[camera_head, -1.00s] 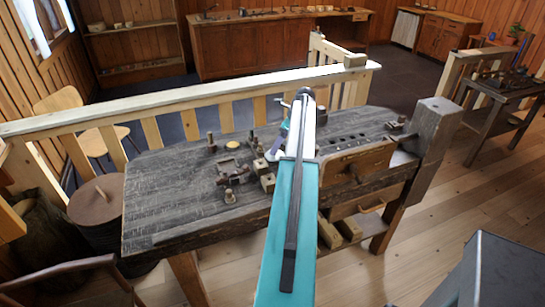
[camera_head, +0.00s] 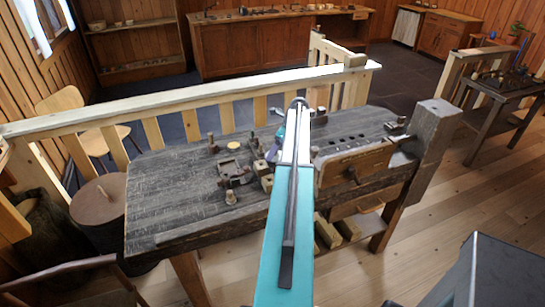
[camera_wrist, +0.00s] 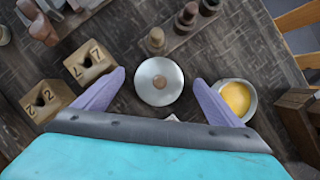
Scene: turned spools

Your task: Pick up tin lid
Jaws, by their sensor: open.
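My gripper (camera_wrist: 158,88) is open, with one pale purple finger on each side of the lid. Clear gaps separate the lid from both fingers, and nothing is held. In the head view, my teal arm reaches over the bench and hides most of the gripper. I cannot make out the lid in that view.
Beside the right finger stands a round tin with yellow contents (camera_wrist: 237,98). A pale railing (camera_head: 190,100) runs behind the bench (camera_head: 165,195).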

